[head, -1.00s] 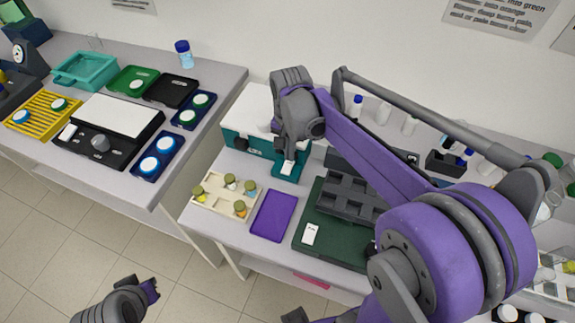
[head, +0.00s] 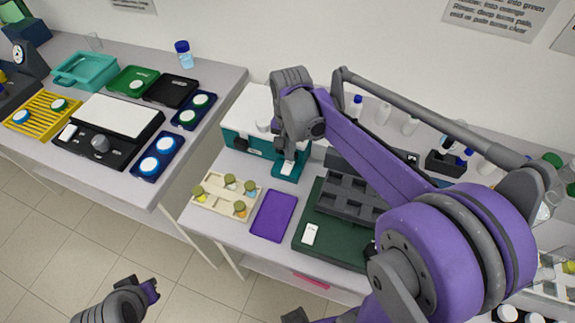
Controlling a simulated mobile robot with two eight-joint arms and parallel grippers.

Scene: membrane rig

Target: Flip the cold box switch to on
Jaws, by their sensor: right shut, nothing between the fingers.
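The cold box (head: 240,127) is a teal and white box at the back of the right table, partly hidden behind my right arm. At its front right is a teal switch base (head: 285,177) with a pale switch plate (head: 288,168). My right gripper (head: 287,154) points down right over this switch, shut and empty, its tips at or just above the plate. I cannot tell which way the switch is set or whether the fingers touch it. My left gripper (head: 150,287) is low at the bottom left over the floor, away from both tables; its jaw gap is unclear.
A cream rack (head: 222,203) with several capped vials and a purple mat (head: 273,215) lie in front of the cold box. A dark green board (head: 320,253) with a grey tray (head: 343,192) stands to the right. A gap separates the left table (head: 158,185).

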